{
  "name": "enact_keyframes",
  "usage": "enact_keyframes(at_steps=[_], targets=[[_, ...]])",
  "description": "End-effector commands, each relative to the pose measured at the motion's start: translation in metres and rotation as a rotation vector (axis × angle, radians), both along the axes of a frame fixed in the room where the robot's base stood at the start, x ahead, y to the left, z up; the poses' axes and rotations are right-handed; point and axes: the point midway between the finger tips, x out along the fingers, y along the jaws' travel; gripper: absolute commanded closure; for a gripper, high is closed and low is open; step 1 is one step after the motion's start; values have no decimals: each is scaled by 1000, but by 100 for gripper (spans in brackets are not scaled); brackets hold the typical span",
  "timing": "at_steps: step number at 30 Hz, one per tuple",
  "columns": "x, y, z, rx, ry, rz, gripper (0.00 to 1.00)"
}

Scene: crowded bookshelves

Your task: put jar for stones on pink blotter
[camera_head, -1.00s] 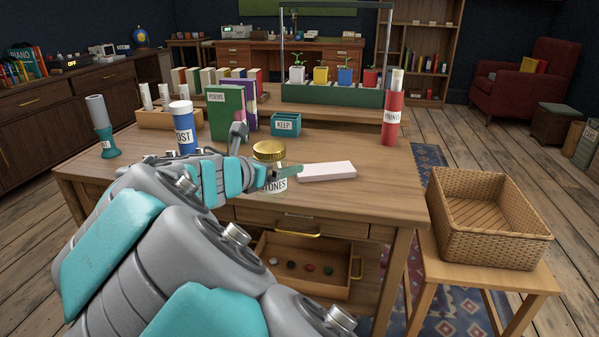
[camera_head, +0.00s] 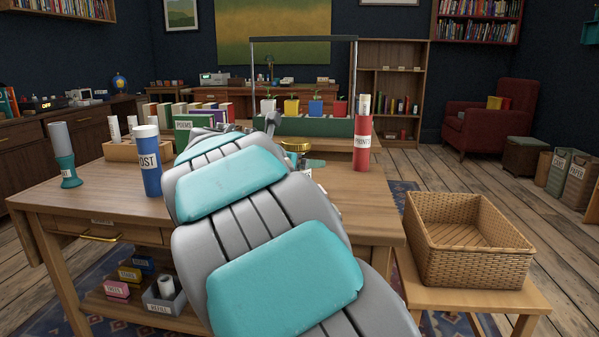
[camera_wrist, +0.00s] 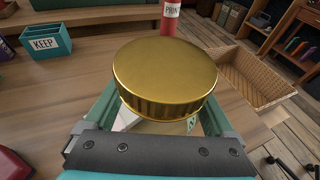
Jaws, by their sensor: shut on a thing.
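The jar for stones has a gold lid (camera_head: 296,145). Its lid (camera_wrist: 168,75) fills the middle of the wrist view and hides most of the glass body. My gripper (camera_wrist: 150,125) is shut around the jar just below the lid, with a green finger on each side. In the head view, my gripper (camera_head: 308,162) is at the jar, beyond my arm. The pink blotter cannot be made out in the head view, where my arm covers much of the desk. A pale patch shows under the lid in the wrist view; I cannot tell whether it is the blotter.
A red PRINTS tube (camera_head: 363,140) stands right of the jar. A blue POST tube (camera_head: 147,162) and a teal-based tube (camera_head: 66,158) stand at the left. The KEEP box (camera_wrist: 46,40) is near the jar. A wicker basket (camera_head: 470,240) sits on a side table. Bare desk lies right of my arm.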

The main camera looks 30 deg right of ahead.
Motion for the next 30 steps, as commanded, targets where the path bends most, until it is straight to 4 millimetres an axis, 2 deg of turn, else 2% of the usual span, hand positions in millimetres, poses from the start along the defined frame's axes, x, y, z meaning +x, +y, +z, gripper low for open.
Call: enact_keyframes(at_steps=[1,6,12,22,27,30], targets=[[11,-4,-3,1,0,0,79],[40,-15,-6,2,-2,1,79],[66,-25,-7,-1,-1,2,79],[81,-33,-9,1,1,-2,79],[80,-32,-38,-2,2,1,79],[80,-32,-44,-1,-1,1,79]])
